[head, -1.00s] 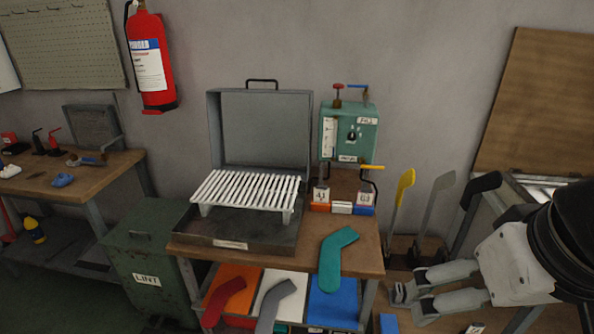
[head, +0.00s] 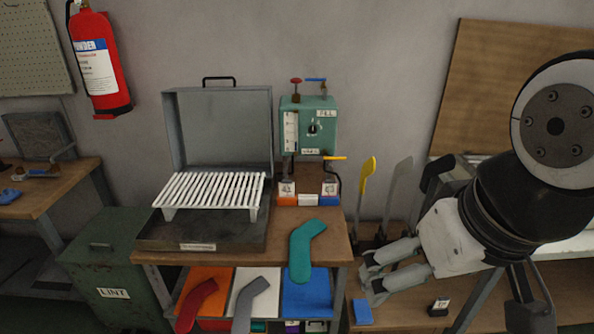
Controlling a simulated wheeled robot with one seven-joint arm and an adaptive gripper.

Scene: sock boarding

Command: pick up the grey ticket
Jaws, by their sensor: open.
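I cannot pick out the grey ticket for certain in the head view. A small dark block with a pale tag (head: 439,306) stands on the low wooden surface, right of and below my gripper; whether it has to do with the ticket I cannot tell. My gripper (head: 371,279) points left above that surface, fingers apart and nothing seen between them. A flat blue piece (head: 362,312) lies below the fingertips. My gripper and arm hide part of the surface behind them.
The wooden bench (head: 331,246) at left carries a teal sock shape (head: 304,250) near its right edge, a white slatted rack (head: 214,190) and a green box (head: 309,124). Yellow (head: 367,180) and grey (head: 397,195) paddles stand behind my gripper. A lint bin (head: 112,262) is at left.

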